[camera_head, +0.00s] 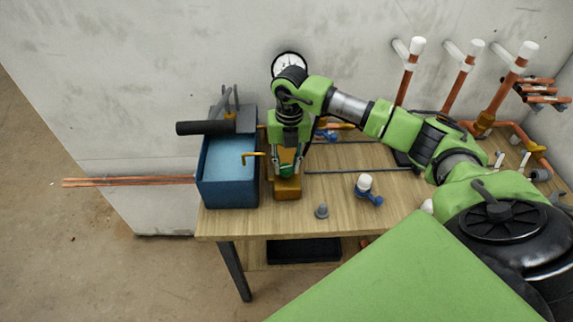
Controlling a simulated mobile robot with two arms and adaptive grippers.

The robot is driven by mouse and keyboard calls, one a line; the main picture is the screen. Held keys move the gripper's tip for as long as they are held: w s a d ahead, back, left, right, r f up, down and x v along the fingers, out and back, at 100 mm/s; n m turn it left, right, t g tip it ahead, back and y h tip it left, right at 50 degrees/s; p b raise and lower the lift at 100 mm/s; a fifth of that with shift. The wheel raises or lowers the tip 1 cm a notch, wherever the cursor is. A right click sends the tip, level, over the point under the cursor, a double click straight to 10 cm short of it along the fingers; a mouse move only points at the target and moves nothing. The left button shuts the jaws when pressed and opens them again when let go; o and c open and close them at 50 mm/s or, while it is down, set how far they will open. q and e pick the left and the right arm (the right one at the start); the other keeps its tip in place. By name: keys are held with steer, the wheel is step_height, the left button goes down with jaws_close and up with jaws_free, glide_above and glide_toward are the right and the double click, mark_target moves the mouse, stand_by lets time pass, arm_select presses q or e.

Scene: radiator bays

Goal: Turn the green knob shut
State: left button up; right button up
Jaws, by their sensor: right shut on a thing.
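The green knob (286,171) sits low on a brass-coloured block (287,190) near the front of the wooden table. My right gripper (286,166) points down over it and is shut on it. Its dark fingers stand on both sides of the knob and hide part of it. My left gripper does not show in the view.
A blue box (228,178) stands close on the left, with a dark-handled tool (205,127) above it. A white-capped blue valve (367,190) and a small grey part (321,211) lie to the right. White-topped copper pipes (410,70) and a gauge (289,63) are behind.

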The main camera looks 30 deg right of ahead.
mark_target(288, 166)
steer(key=shift+m, duration=1.3)
steer(key=o, duration=1.1)
steer(key=r, duration=1.2)
steer(key=shift+s+d, duration=0.1)
steer(key=shift+d, duration=0.1)
